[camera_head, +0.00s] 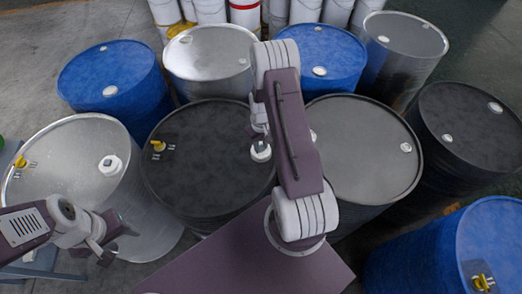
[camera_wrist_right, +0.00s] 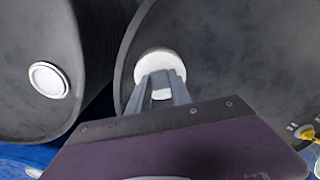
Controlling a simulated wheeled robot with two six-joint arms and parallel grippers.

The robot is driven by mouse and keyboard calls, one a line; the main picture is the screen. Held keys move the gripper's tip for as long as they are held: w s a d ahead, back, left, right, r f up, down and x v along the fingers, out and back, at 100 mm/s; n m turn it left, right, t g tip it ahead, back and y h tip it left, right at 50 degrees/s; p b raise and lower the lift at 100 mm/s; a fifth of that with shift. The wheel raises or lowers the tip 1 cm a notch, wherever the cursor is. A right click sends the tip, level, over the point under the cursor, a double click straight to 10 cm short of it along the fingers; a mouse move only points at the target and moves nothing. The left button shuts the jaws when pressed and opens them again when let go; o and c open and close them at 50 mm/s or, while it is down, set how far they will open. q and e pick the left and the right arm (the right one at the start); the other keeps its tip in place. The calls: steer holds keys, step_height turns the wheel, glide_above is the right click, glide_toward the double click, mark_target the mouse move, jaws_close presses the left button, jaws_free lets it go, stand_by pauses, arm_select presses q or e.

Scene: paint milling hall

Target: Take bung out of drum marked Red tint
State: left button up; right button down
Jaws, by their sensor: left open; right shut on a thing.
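A black-topped drum (camera_head: 205,185) stands in the middle of the head view, with a white bung (camera_head: 261,153) at the right of its lid. My right gripper (camera_head: 261,143) is shut on this bung from above. In the right wrist view the gripper's two fingers (camera_wrist_right: 161,90) close on the white bung (camera_wrist_right: 160,62) at the drum's rim side. Whether the bung is still seated or lifted slightly, I cannot tell. I can read no drum markings, so which one says Red tint is unclear. My left gripper (camera_head: 106,257) is open and empty at the lower left.
A bare steel drum (camera_head: 75,165) with a white bung and yellow tap stands left. A grey-topped drum (camera_head: 360,160) stands right, partly behind my right arm. Blue drums (camera_head: 115,75), a dark drum (camera_head: 470,125) and white pails (camera_head: 210,10) surround them closely. Gaps between drums are narrow.

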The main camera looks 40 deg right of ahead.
mark_target(261, 148)
steer(key=shift+r+p, duration=0.95)
steer(key=shift+r, duration=0.4)
steer(key=shift+r, duration=0.1)
step_height(261, 148, up, 5)
steer(key=p, duration=0.4)
